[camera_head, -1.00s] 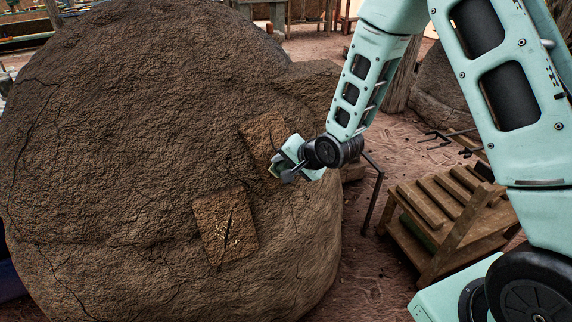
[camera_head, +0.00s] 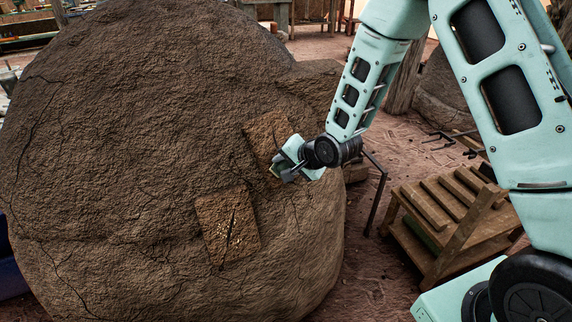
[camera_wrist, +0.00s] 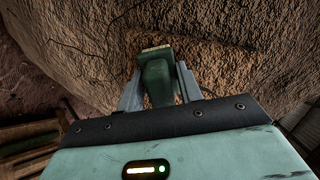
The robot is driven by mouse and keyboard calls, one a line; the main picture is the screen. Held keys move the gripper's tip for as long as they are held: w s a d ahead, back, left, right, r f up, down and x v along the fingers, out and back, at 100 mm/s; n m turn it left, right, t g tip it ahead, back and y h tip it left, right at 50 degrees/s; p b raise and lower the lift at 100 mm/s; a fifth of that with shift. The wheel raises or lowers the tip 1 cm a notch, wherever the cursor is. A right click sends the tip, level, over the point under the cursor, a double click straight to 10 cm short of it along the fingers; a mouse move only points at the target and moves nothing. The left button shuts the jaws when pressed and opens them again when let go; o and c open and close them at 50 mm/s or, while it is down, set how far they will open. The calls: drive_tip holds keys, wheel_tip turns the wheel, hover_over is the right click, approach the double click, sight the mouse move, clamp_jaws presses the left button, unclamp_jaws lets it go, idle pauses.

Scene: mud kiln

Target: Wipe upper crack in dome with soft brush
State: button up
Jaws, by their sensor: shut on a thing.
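The brown mud dome (camera_head: 110,150) fills the left and middle of the head view. A raised square patch with the upper crack (camera_head: 263,130) is on its right side, partly hidden by my gripper. A lower square patch (camera_head: 215,215) shows a dark crack (camera_head: 231,228) with pale flecks around it. My gripper (camera_head: 284,168) is at the lower right of the upper patch. In the wrist view my gripper (camera_wrist: 160,88) is shut on the green handle of the soft brush (camera_wrist: 157,72). The brush's pale end points at the dome; I cannot tell whether it touches.
A slatted wooden stand (camera_head: 450,215) is on the ground right of the dome. A thin dark metal leg (camera_head: 375,195) stands between it and the dome. Bare earth (camera_head: 360,265) lies between the dome and the stand.

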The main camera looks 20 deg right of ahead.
drive_tip(key=shift+w+d+p, duration=0.3)
drive_tip(key=shift+w+d, duration=0.1)
drive_tip(key=shift+d, duration=0.5)
drive_tip(key=shift+w+d+p, duration=0.25)
drive_tip(key=shift+w+d, duration=0.15)
drive_tip(key=shift+d, duration=0.45)
drive_tip(key=shift+s+a+f+b, duration=0.1)
drive_tip(key=shift+s+a+b, duration=0.25)
drive_tip(key=shift+a, duration=0.65)
drive_tip(key=shift+s+a+b, duration=0.1)
drive_tip(key=shift+s+a, duration=0.35)
drive_tip(key=shift+a, duration=0.55)
drive_tip(key=shift+p+v, duration=0.75)
drive_tip(key=shift+v, duration=0.35)
drive_tip(key=shift+p+v, duration=0.85)
drive_tip(key=shift+v, duration=1)
drive_tip(key=shift+d, duration=0.15)
drive_tip(key=p+v, duration=0.1)
drive_tip(key=v, duration=0.2)
